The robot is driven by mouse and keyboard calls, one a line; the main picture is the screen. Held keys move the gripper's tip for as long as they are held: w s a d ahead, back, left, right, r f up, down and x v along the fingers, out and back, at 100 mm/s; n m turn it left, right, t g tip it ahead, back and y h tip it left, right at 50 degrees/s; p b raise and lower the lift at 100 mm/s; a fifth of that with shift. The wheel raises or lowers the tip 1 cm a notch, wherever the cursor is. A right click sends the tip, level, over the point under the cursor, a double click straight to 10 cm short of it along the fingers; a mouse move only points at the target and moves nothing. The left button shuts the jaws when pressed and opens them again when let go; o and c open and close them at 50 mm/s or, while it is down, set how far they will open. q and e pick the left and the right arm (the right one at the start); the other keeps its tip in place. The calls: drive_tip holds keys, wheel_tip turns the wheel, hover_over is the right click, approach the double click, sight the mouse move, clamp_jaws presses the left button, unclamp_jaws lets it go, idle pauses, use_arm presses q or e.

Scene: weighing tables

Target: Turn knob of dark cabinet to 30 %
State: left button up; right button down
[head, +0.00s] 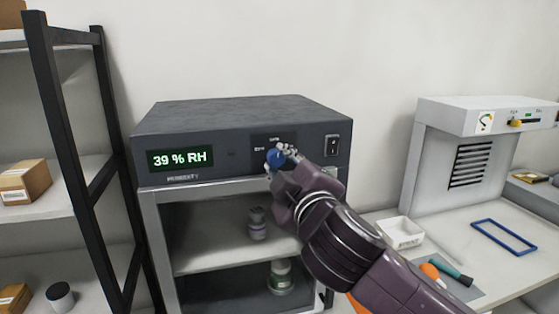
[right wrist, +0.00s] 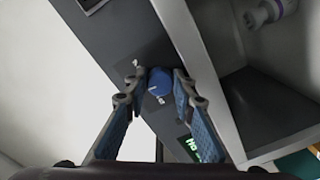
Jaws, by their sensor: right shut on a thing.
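The dark cabinet (head: 240,115) stands against the wall in the middle of the head view. Its green display (head: 180,158) reads 39 % RH. A blue knob (right wrist: 160,82) with a white mark sits on its front panel. My right gripper (head: 281,157) is at the panel, shut on the knob. In the right wrist view the gripper (right wrist: 160,84) has one blue-padded finger on each side of the knob. In the head view the hand covers part of the knob and its scale. My left gripper is not in view.
A rocker switch (head: 333,147) is right of the knob. Bottles (head: 257,224) stand on shelves inside the cabinet. A black-framed shelf with boxes (head: 27,181) is at the left. A light bench with a white tray (head: 400,233) and a blue frame (head: 503,237) is at the right.

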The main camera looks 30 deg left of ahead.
drive_tip(key=shift+n, duration=0.6)
drive_tip(key=c, duration=1.6)
unclamp_jaws()
drive_tip(key=shift+s, duration=0.1)
drive_tip(key=shift+v, duration=3.95)
